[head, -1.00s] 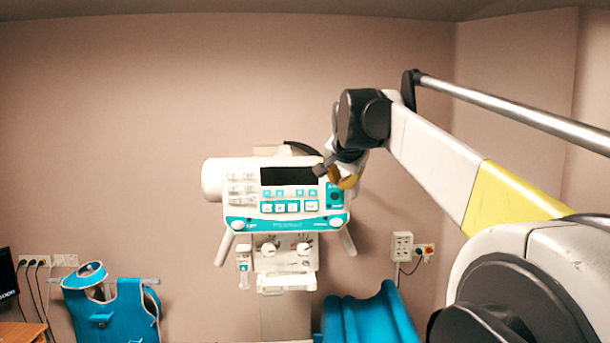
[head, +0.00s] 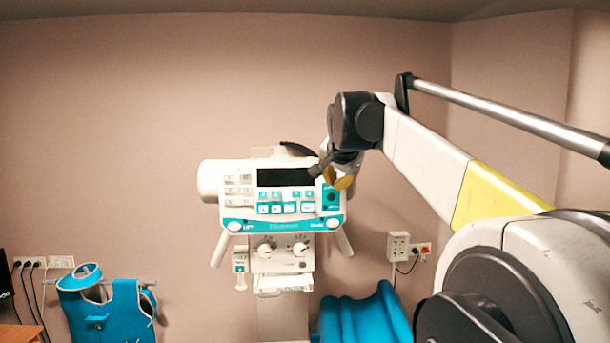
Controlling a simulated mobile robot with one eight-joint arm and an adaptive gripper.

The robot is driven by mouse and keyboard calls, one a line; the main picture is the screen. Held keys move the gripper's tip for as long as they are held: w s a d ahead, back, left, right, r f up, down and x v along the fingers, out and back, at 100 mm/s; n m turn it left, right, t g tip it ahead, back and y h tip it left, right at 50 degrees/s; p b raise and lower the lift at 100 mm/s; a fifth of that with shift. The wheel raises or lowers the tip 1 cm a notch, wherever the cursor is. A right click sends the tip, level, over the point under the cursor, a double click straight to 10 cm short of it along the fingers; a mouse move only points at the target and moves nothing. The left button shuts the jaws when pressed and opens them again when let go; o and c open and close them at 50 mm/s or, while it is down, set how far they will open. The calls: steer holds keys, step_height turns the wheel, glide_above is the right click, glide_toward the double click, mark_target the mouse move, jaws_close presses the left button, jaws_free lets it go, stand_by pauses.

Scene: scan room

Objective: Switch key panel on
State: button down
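The key panel (head: 282,225) is the white and teal front of a machine on a column at the back wall, in the head view. It has a dark screen (head: 283,177), a row of teal and white keys and a round dark knob on a teal patch at its right. My gripper (head: 338,180) is at the upper right edge of the panel, beside the screen and above the knob. Its yellow-orange finger parts show in front of the panel's right corner. Its fingertips are too small and partly hidden to tell whether they are open or touching the panel.
A blue apron (head: 105,308) hangs on a wall rail at the lower left. Blue draped material (head: 365,315) stands below right of the machine. A wall socket box (head: 398,246) is to its right. Handles stick out below the panel on both sides.

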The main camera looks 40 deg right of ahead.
steer(key=shift+w+d, duration=0.2)
steer(key=shift+w, duration=0.15)
stand_by(0.7)
steer(key=shift+s, duration=0.1)
steer(key=shift+s+a, duration=0.45)
steer(key=shift+s, duration=0.2)
steer(key=s+a, duration=0.1)
steer(key=s, duration=0.1)
steer(key=s+a, duration=0.1)
steer(key=s, duration=0.1)
steer(key=shift+s+a, duration=0.1)
steer(key=shift+a, duration=0.2)
stand_by(0.3)
steer(key=shift+f, duration=0.15)
stand_by(0.5)
